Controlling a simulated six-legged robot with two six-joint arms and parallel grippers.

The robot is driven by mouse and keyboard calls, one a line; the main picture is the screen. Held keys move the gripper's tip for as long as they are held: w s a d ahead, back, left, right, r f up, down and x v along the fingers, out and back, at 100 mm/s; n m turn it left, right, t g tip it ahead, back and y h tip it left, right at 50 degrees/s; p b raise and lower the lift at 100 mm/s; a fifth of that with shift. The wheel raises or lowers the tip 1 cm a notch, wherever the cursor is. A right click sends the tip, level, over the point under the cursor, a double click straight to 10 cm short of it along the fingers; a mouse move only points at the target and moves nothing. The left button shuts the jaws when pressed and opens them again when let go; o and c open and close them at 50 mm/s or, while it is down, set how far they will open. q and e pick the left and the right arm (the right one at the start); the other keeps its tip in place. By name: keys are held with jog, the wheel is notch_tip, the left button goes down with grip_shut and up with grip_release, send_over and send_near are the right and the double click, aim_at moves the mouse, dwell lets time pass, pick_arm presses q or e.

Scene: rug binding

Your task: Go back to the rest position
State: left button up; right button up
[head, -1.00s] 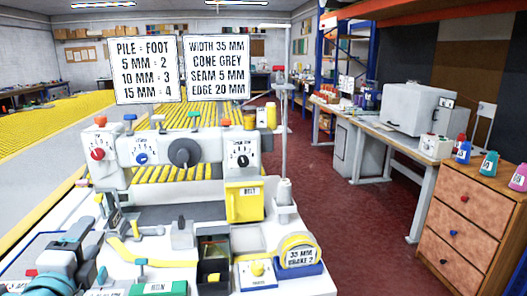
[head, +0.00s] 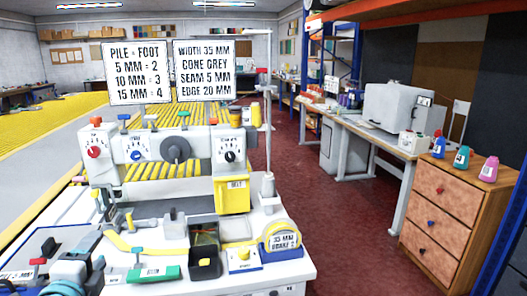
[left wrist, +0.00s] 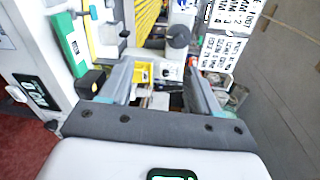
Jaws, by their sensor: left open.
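My left gripper (head: 84,268) is low in the left front corner of the head view, grey with teal parts, over the near left part of the white work table (head: 215,282). In the left wrist view its two fingers stand apart and the gap between them (left wrist: 158,90) holds nothing. Beyond the fingers the wrist view shows the yellow bin (left wrist: 143,72) and the sign boards (left wrist: 220,50). My right gripper is not in view.
The binding machine (head: 165,150) stands at the back of the table. In front are a black open box (head: 204,262), a green block (head: 152,274) and a tape roll (head: 283,238). Red floor (head: 345,225) is clear right of the table; a wooden drawer cabinet (head: 447,215) stands further right.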

pick_arm(q)
jog(key=s+d+f+n+g+h+p, duration=0.15)
jog(key=d+f+g, duration=0.4)
jog(key=f, duration=0.75)
jog(key=s+d+f+m+g+h+p, duration=0.1)
jog(key=d+f+g+h+p, duration=0.15)
jog(key=d+f, duration=0.85)
jog(key=s+d+f+n+g+h, duration=0.1)
jog(key=s+d+f+n+g, duration=0.2)
jog(key=s+f+n, duration=0.5)
jog(key=s+d+f+n+g+h+p, duration=0.1)
jog(key=s+d+f+n+g+h, duration=0.1)
jog(key=s+f+n+g, duration=0.3)
jog(key=s+d+f+n, duration=0.1)
jog(key=s+f+n, duration=0.2)
jog(key=s+n, duration=0.2)
jog(key=shift+s+d+n, duration=0.2)
jog(key=shift+s+n, duration=0.15)
jog(key=shift+s, duration=0.6)
